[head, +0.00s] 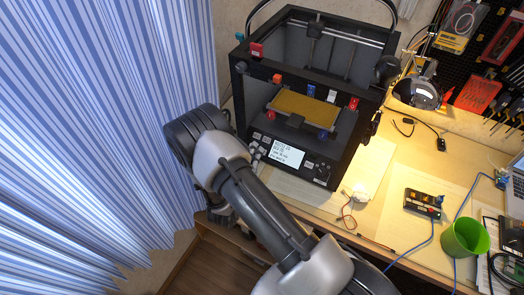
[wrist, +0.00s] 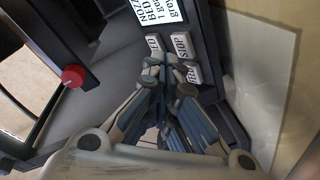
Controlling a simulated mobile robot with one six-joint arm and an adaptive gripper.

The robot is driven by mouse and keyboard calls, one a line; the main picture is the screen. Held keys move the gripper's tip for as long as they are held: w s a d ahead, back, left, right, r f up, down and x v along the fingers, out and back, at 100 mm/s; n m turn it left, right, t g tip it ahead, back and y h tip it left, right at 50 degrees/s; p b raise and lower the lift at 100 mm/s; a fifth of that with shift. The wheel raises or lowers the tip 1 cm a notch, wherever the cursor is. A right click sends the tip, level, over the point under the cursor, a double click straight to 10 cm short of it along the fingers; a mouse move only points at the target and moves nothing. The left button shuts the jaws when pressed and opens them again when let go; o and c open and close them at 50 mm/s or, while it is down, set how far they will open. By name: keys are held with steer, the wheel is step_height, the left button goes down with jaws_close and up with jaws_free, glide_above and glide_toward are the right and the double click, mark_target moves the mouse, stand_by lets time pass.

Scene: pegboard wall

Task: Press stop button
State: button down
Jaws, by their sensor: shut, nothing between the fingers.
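The stop button (wrist: 182,46) is a white key with black "STOP" lettering on the printer's dark front panel, in the upper middle of the wrist view. My gripper (wrist: 169,72) is shut and empty, its fingertips just below the stop button in the picture. I cannot tell whether they touch the panel. Another white key (wrist: 154,46) is left of it, partly covered by the fingers, and a third (wrist: 193,74) lies below. In the head view the 3D printer (head: 300,90) stands at the back of the table, with my arm in front of its panel's left side.
The lit screen (head: 286,153) is beside the keys. A red knob (wrist: 73,76) sticks out at left in the wrist view. A striped curtain (head: 90,130) hangs close on the left. A green cup (head: 464,238) and a small device (head: 422,202) are at right on the table.

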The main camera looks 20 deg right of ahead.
steer(key=r+p, duration=0.1)
steer(key=s+a+r+p, duration=0.2)
steer(key=shift+s+a+r, duration=0.1)
steer(key=shift+s+r, duration=0.05)
steer(key=shift+r, duration=0.25)
stand_by(0.8)
